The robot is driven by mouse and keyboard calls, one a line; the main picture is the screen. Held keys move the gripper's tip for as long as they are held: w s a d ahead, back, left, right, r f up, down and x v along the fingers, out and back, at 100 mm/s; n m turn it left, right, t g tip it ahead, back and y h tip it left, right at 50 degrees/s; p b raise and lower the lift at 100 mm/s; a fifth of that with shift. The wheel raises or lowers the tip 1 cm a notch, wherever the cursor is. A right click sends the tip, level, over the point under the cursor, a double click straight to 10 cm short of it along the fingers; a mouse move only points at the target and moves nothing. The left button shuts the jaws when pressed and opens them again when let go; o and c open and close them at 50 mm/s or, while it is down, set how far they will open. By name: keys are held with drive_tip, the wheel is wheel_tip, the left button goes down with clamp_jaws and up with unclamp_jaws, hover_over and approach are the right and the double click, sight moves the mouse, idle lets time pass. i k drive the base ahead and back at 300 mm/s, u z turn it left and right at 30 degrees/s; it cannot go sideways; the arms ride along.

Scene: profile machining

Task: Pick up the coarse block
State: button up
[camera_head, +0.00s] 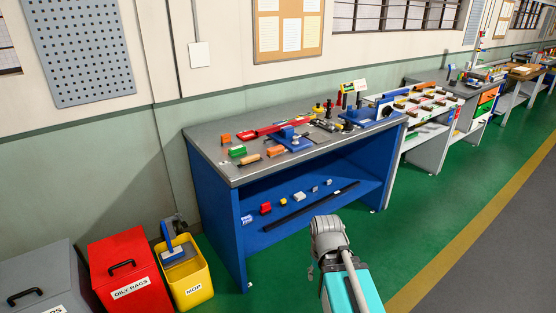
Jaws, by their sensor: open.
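Several small blocks lie on the left part of the blue workbench's grey top (222,165). They include an orange block (225,139), a green block (237,151) and another orange block (277,151). A brown, elongated piece (249,160) lies near the front edge. I cannot tell which of these is the coarse block, as no label on them is readable. Part of my arm shows at the bottom centre, in front of the bench and apart from these pieces. My gripper's fingers cannot be made out in this view.
A red tool (262,131) and a blue vise-like fixture (290,135) crowd the bench top. Its lower shelf (335,204) holds small parts and a long dark bar. A red bin (125,270) and yellow mop bucket (190,285) stand left. Green floor lies open at right.

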sight(278, 151)
drive_tip(key=k, duration=0.75)
drive_tip(key=z, duration=0.45)
drive_tip(key=i, duration=1.5)
drive_tip(key=u, duration=0.35)
drive_tip(key=i, duration=0.85)
drive_tip(key=u, duration=0.5)
